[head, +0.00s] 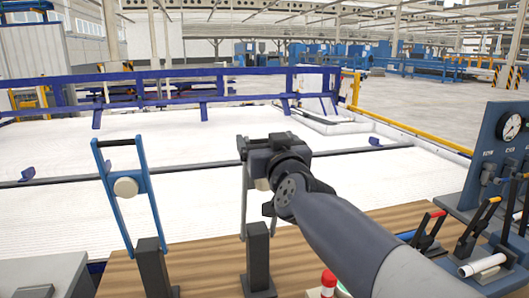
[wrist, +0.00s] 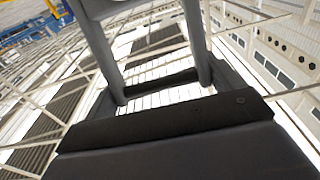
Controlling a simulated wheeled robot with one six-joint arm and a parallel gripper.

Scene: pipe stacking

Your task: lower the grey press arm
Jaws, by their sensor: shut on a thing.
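The grey press arm (head: 244,200) stands raised, roughly upright, on a dark post at the front edge of the brown bench. Much of it is hidden behind my gripper and wrist. My gripper (head: 258,146) is at the top end of this arm and is shut on it. In the wrist view, my dark gripper (wrist: 165,135) fills the lower part. The two side bars and a crossbar of the grey press arm (wrist: 200,45) show beyond it. The exact contact at the handle is hidden.
A blue press arm (head: 152,200) with a black handle stands raised to the left. At the right are levers with red, yellow and orange tips (head: 480,218) and a gauge panel (head: 508,128). A red-topped object (head: 329,282) stands near my arm. A white ribbed bed (head: 60,205) lies behind.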

